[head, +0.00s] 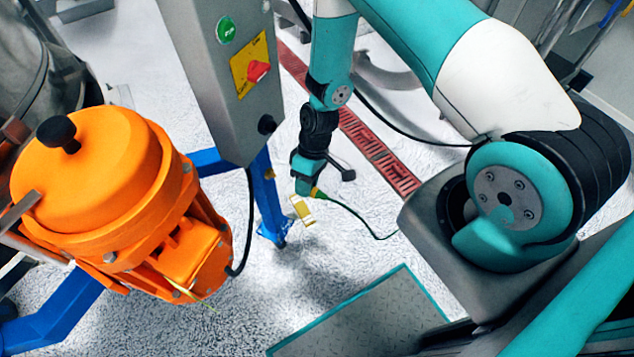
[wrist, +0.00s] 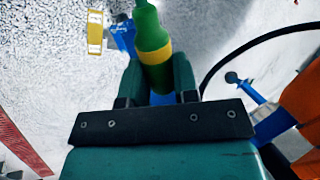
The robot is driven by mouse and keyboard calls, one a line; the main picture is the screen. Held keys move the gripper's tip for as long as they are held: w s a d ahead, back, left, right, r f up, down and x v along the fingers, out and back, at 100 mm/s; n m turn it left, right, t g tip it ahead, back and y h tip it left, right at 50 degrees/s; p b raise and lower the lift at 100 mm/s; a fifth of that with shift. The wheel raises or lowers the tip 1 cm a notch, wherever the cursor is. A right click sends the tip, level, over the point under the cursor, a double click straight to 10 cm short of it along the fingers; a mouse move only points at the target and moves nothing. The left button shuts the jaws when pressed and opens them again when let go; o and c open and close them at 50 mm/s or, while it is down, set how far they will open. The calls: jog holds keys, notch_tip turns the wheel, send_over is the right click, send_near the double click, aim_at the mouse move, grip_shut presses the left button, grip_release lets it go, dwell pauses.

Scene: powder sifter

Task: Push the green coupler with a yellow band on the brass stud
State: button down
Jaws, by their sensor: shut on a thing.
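The green coupler with a yellow band (wrist: 151,32) is held between the two teal fingers of my gripper (wrist: 157,80) in the wrist view, pointing away from the wrist. In the head view my gripper (head: 307,180) hangs low in the middle, shut on the coupler (head: 316,193). A thin green cable runs from the coupler to the right. A small yellow and white tag (head: 302,211) shows just below the gripper, beside the blue leg; it also shows at upper left in the wrist view (wrist: 95,32). I cannot make out the brass stud in either view.
The blue leg (head: 268,200) stands left of my gripper, under a grey control box (head: 215,75) with a green button and red switch. A large orange machine (head: 115,200) fills the left. A red floor grate (head: 375,150) lies behind. The pale floor below the gripper is open.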

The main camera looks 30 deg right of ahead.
jog(key=shift+w+a+b, duration=0.25)
jog(key=shift+w+a, duration=0.25)
jog(key=shift+w, duration=0.25)
jog(key=shift+w+a+b, duration=0.2)
jog(key=shift+w+a, duration=0.3)
jog(key=shift+w, duration=0.3)
jog(key=shift+w+a+b, duration=0.25)
jog(key=shift+w+a, duration=0.25)
jog(key=shift+w, duration=0.25)
jog(key=shift+w+a, duration=0.25)
jog(key=shift+w, duration=0.1)
